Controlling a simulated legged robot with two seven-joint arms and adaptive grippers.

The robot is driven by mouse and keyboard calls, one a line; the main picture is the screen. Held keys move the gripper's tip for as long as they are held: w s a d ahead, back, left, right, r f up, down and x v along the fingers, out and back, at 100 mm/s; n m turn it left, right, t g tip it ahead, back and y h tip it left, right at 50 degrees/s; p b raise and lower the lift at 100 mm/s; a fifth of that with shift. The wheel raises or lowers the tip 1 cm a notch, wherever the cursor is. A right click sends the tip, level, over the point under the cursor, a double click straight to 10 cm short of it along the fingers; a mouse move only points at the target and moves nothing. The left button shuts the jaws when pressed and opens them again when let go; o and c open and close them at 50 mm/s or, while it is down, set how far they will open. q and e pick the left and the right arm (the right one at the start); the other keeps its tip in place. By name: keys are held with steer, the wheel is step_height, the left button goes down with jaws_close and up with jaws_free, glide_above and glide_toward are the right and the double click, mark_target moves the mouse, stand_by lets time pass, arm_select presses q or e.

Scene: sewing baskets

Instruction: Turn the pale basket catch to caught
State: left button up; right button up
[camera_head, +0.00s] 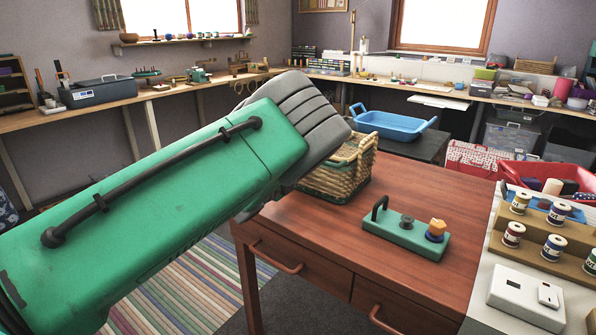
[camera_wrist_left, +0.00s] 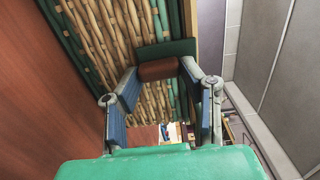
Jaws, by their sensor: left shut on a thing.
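The pale wicker basket (camera_head: 345,170) with green bands stands on the red-brown table (camera_head: 320,225), partly hidden behind my left arm. In the left wrist view the basket's woven wall (camera_wrist_left: 105,35) fills the upper middle. A brown catch piece (camera_wrist_left: 158,70) sits at the wall, below a green strip (camera_wrist_left: 167,48). My left gripper (camera_wrist_left: 159,73) has its two fingers on either side of the brown piece and is shut on it. In the head view my arm hides the fingers. I cannot tell from these views whether the catch is caught. My right gripper is not in view.
A green block (camera_head: 400,236) with a black handle, a grey knob and an orange knob lies on the table. Spools on a wooden rack (camera_head: 545,241) and a white box (camera_head: 526,297) stand at right. A blue tray (camera_head: 390,127) is behind. The table's front middle is clear.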

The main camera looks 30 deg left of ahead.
arm_select(q)
steer(key=shift+s+d+f+m, duration=0.1)
steer(key=shift+d+f+m, duration=0.1)
steer(key=shift+f+m, duration=0.15)
steer(key=o, duration=1.1)
steer(key=shift+o, duration=0.2)
steer(key=shift+r, duration=0.1)
steer(key=shift+r, duration=0.1)
steer(key=shift+s+a, duration=0.1)
steer(key=shift+s, duration=0.05)
steer(key=s, duration=1.1)
steer(key=shift+s+a, duration=0.2)
steer(key=shift+s+f, duration=0.1)
steer(key=shift+f, duration=0.1)
